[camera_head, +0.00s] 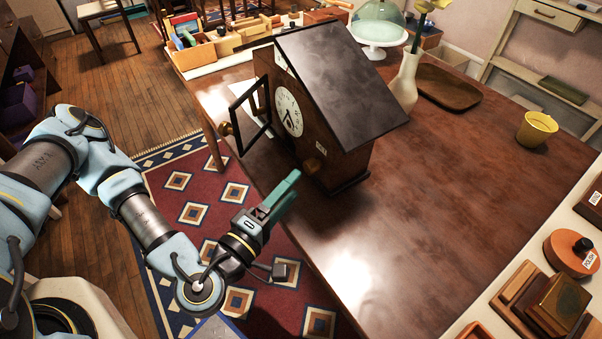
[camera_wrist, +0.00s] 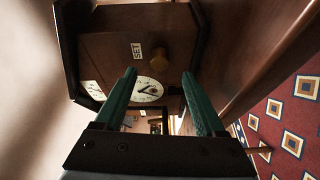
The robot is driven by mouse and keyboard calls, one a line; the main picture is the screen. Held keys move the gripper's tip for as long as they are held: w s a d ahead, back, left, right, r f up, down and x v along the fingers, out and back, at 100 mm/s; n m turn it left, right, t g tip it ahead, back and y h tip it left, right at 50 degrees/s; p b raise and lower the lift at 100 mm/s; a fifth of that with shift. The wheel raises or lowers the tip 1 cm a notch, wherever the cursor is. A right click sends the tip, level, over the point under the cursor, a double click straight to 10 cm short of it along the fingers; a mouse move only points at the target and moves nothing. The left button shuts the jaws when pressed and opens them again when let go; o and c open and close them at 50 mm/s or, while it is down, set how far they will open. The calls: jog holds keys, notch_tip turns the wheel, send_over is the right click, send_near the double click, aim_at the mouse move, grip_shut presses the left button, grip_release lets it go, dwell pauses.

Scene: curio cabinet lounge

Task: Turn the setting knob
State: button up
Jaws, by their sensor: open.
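A dark wooden house-shaped clock (camera_head: 345,140) with a sloping roof stands on the table. The setting knob (camera_head: 312,166), a round brown wooden knob, sticks out of its near side below a small white label. In the wrist view the knob (camera_wrist: 159,56) shows beside a label reading SET (camera_wrist: 136,50). The clock's glazed front door (camera_head: 249,115) stands open beside the white dial (camera_head: 289,111). My gripper (camera_head: 294,180), with green fingers, is just in front of the knob side. In the wrist view its fingers (camera_wrist: 159,74) are apart with nothing between them, and the knob lies beyond their tips.
The clock stands on a long brown table (camera_head: 440,170). A white vase (camera_head: 406,80), a wooden tray (camera_head: 445,87) and a yellow cup (camera_head: 537,130) are behind it. A side surface with wooden boxes (camera_head: 560,303) is at the lower right. The tabletop right of the clock is clear.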

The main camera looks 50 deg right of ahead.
jog(key=a+p, duration=0.2)
jog(key=a, duration=0.3)
jog(key=shift+s, duration=0.2)
dwell(0.3)
